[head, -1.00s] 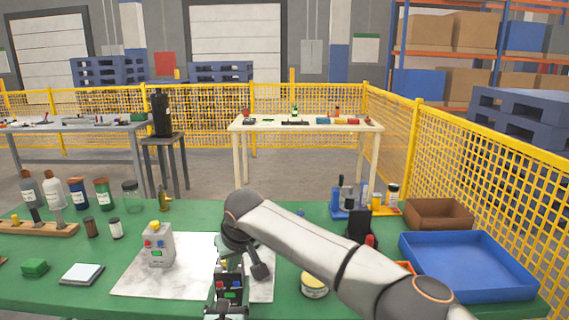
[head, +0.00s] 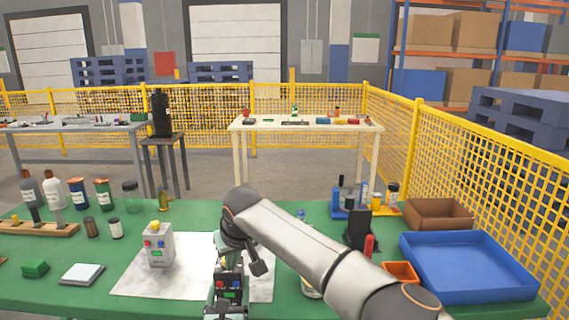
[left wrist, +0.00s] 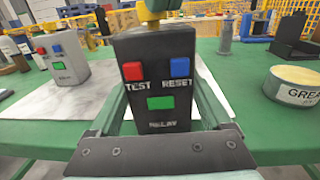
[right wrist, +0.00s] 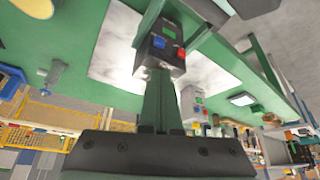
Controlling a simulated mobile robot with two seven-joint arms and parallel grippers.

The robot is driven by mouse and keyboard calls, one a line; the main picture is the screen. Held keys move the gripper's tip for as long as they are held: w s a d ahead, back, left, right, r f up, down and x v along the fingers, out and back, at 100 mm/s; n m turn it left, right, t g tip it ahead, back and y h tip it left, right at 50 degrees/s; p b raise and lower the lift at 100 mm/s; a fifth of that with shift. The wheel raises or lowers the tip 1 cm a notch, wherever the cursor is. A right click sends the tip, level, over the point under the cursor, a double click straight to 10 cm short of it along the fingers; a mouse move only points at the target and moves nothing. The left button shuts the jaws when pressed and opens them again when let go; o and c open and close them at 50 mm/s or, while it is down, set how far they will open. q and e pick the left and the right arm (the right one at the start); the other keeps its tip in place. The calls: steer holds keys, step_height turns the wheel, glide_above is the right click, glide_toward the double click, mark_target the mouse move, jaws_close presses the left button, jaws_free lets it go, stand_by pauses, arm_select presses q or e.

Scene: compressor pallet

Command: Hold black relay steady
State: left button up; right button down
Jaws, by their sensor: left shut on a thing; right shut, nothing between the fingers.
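The black relay (head: 230,284) stands upright above the front of the white sheet. The left wrist view shows its red TEST and blue RESET buttons and green window on the dark face (left wrist: 158,122), with a yellow top piece. My left gripper (left wrist: 160,95) is shut on the relay, one green finger on each side. My right gripper (right wrist: 158,78) is shut and empty, its tips at the relay's top end in the right wrist view. I cannot tell whether they touch it. The right arm hides that area in the head view.
A grey relay (head: 158,244) stands on the white sheet (head: 135,282), left of the black one. A blue tray (head: 468,266), brown box (head: 440,214) and orange bin (head: 400,272) lie to the right. Several bottles stand at the left. A grease tin (left wrist: 292,86) is right of the black relay.

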arm_select(q)
steer(key=shift+d, duration=0.15)
arm_select(e)
steer(key=shift+w+d, duration=0.15)
steer(key=shift+s+d+r, duration=0.1)
steer(key=shift+s+d, duration=0.1)
steer(key=shift+s, duration=0.2)
step_height(320, 180, up, 6)
steer(key=shift+a+f, duration=0.1)
stand_by(0.4)
arm_select(q)
steer(key=o, duration=1.6)
steer(key=shift+c, duration=0.2)
steer(key=shift+s, duration=0.15)
